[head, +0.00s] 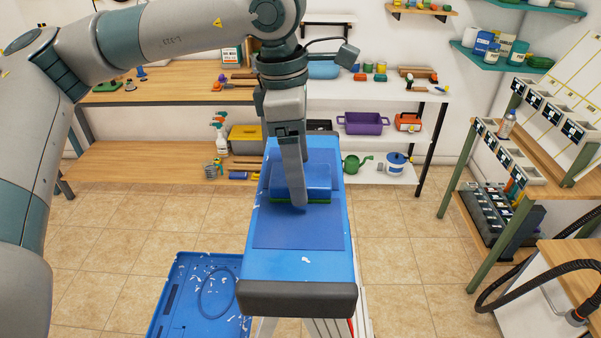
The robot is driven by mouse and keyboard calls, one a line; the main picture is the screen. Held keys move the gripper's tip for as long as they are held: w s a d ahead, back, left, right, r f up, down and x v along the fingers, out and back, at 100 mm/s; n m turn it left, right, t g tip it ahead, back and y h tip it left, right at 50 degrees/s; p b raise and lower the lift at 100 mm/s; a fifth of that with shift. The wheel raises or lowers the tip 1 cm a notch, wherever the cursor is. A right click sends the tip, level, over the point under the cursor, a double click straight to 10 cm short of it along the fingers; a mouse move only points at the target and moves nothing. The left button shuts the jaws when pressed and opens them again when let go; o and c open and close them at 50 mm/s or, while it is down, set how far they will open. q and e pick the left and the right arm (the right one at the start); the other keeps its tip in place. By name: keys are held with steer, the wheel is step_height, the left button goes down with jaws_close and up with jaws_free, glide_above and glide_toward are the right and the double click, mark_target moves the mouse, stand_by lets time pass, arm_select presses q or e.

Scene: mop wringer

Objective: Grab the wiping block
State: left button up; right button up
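The wiping block (318,181), blue with a green strip along its lower edge, lies on a darker blue mat (325,232) on the narrow blue bench top (270,266). My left gripper (298,204) points down from above, its fingers in front of the block and covering part of it. The fingers show edge-on as one grey-blue shape. I cannot tell how far apart they are or whether they touch the block. My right gripper is not in view.
The bench has a dark padded front end (297,300). A blue tray (172,268) is on the floor at its left. Shelves with tools and containers stand behind. At the right are a wooden rack (545,190) and a black hose (520,300). Tiled floor lies open around the bench.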

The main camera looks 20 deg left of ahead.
arm_select(q)
steer(key=shift+f, duration=0.2)
stand_by(0.3)
steer(key=c, duration=1.2)
steer(key=shift+o, duration=0.2)
steer(key=shift+r, duration=0.15)
